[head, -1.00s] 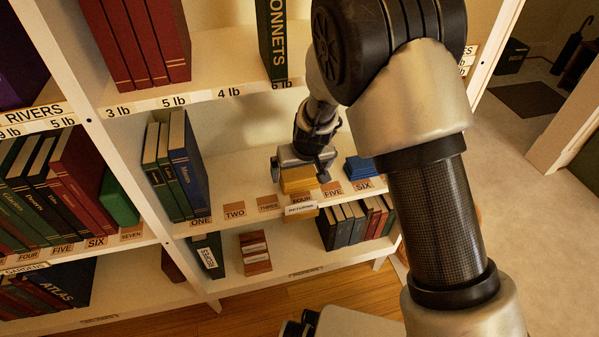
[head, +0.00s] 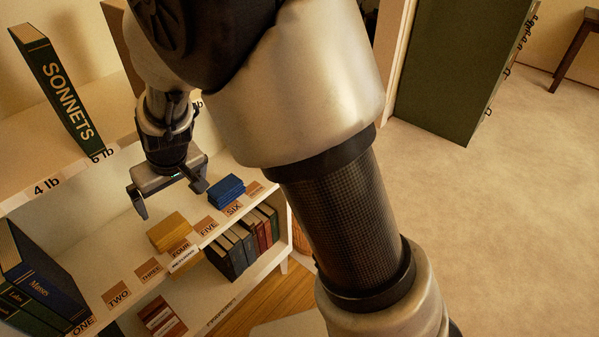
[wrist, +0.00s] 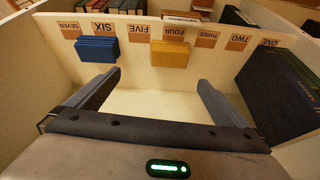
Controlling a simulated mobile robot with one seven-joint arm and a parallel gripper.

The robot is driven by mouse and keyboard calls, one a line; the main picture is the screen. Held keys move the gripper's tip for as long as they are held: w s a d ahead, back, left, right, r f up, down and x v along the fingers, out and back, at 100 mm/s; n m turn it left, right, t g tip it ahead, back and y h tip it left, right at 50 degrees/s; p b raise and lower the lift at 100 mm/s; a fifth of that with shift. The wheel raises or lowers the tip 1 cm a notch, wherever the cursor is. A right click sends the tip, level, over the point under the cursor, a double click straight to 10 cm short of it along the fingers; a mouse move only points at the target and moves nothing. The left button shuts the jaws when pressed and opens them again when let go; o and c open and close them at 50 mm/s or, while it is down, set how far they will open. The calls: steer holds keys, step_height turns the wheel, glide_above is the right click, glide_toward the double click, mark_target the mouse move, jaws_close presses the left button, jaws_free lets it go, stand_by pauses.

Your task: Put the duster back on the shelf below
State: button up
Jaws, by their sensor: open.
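A yellow, folded-looking block (head: 169,232), which may be the duster, rests on the middle shelf (head: 133,240) behind the FOUR label. It also shows in the wrist view (wrist: 170,54), upright on the shelf and apart from my fingers. A similar blue block (head: 226,189) sits to its right by SIX, and shows at the left in the wrist view (wrist: 97,49). My gripper (head: 170,196) is open and empty, above and behind the yellow block, under the upper shelf. In the wrist view my two fingers (wrist: 157,82) stand wide apart with bare shelf between them.
Books stand at the ONE end (head: 38,278) of the shelf. The upper shelf, with the SONNETS book (head: 62,92), lies close to my wrist. More books (head: 240,245) stand on the shelf below. A green cabinet (head: 455,70) and open floor are at the right.

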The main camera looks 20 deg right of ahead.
steer(key=s+d+r+m+t, duration=0.1)
steer(key=s+d+r, duration=0.2)
steer(key=d+r, duration=0.35)
steer(key=s+d+r+m, duration=0.1)
steer(key=s+d+r, duration=0.2)
steer(key=d+r, duration=0.35)
steer(key=s+d+r+m+h, duration=0.1)
steer(key=s+d+r, duration=0.1)
steer(key=s+d, duration=0.4)
steer(key=s+d+r+m+h, duration=0.1)
steer(key=s+d+r+m, duration=0.1)
steer(key=s+d, duration=0.4)
steer(key=shift+s+d+r+t+h, duration=0.3)
steer(key=shift+s+d+r+t, duration=0.15)
steer(key=shift+s, duration=0.8)
